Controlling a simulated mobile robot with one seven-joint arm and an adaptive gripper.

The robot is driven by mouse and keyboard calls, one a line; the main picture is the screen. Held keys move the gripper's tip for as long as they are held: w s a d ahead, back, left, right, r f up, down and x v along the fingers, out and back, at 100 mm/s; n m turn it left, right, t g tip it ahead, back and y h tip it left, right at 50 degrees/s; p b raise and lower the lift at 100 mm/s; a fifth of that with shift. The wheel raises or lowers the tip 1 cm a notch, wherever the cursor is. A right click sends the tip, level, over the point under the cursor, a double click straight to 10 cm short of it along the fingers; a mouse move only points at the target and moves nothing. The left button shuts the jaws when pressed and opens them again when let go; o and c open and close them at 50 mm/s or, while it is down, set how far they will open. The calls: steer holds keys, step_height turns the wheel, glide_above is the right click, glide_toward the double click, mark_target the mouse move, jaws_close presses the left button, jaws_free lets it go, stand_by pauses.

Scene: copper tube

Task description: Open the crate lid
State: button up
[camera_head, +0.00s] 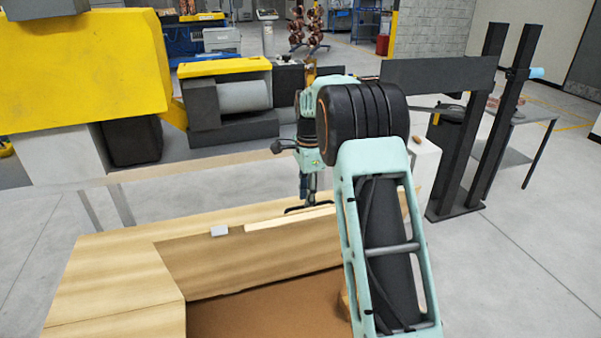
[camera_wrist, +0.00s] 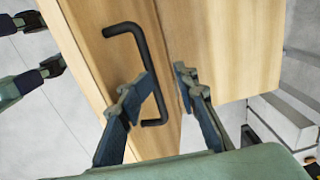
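The pale wooden crate (camera_head: 110,285) fills the lower part of the head view, with its brown interior (camera_head: 265,312) partly showing. A black bar handle (camera_wrist: 143,50) is fixed to a wooden panel (camera_wrist: 95,18) in the wrist view. It also shows small at the crate's far edge in the head view (camera_head: 296,210). I cannot tell from these views where the lid's edges run. My gripper (camera_wrist: 162,78) is open at the handle, its left finger overlapping the bar in the picture and its right finger to the right of it. Contact is unclear.
A small light-grey fitting (camera_head: 219,231) sits on the crate's far rim. Beyond stand a yellow and grey machine (camera_head: 228,95) and dark posts (camera_head: 500,110) at right. My arm hides the crate's right side. Grey floor is free on both sides.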

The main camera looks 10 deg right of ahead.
steer(key=w+r, duration=0.3)
steer(key=w, duration=0.3)
steer(key=shift+w+a+r, duration=0.15)
steer(key=shift+a+r, duration=0.05)
steer(key=shift+r, duration=0.15)
stand_by(0.6)
step_height(320, 180, up, 8)
steer(key=shift+s+f, duration=0.25)
stand_by(0.3)
steer(key=shift+w+r, duration=0.1)
